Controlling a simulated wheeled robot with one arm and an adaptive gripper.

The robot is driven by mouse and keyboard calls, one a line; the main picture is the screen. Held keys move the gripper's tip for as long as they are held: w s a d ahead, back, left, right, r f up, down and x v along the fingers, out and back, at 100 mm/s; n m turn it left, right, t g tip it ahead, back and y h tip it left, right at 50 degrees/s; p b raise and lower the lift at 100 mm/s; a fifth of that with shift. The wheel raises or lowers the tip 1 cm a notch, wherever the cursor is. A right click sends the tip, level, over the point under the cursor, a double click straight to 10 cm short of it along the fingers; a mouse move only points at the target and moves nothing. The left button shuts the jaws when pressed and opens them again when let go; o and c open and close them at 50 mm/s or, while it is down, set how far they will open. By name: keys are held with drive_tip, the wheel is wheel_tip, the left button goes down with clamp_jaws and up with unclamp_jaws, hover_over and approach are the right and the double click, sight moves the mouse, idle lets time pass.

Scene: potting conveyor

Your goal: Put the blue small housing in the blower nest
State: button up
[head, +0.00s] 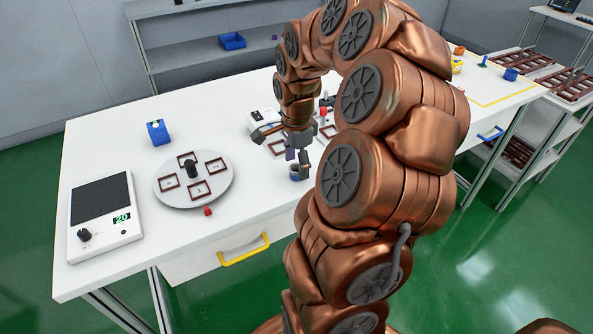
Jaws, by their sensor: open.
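My gripper (299,164) is open and points down over the white table, right of the round turntable. A small dark blue piece (294,174) is just below its fingertips; it may be the blue small housing, but the fingers partly cover it, and I cannot tell whether they touch it. A larger blue block (158,132) stands at the back left of the table. A white device with a dark nozzle (262,119) stands behind my gripper, possibly the blower. A brown square frame (277,147) lies in front of it, partly hidden by my gripper; I cannot tell whether it is the blower nest.
The grey turntable (228,163) carries several brown frames and a dark central knob. A small red piece (208,211) lies at its front edge. A white unit with a dark panel (103,214) stands at left. My arm hides much of the table's right half.

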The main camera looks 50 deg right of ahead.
drive_tip(key=shift+f, duration=1.05)
drive_tip(key=shift+c, duration=0.4)
drive_tip(key=c, duration=0.9)
drive_tip(key=shift+r, duration=0.15)
drive_tip(key=shift+r+b, duration=0.5)
drive_tip(key=shift+r, duration=1.2)
drive_tip(key=shift+s+a, duration=0.15)
drive_tip(key=shift+a, duration=0.4)
drive_tip(key=shift+s+a, duration=0.15)
drive_tip(key=shift+a, duration=0.4)
drive_tip(key=s+a+r+b, duration=0.1)
drive_tip(key=s+a, duration=0.3)
drive_tip(key=a, duration=0.9)
drive_tip(key=shift+r+b, duration=0.15)
drive_tip(key=shift+b, duration=0.55)
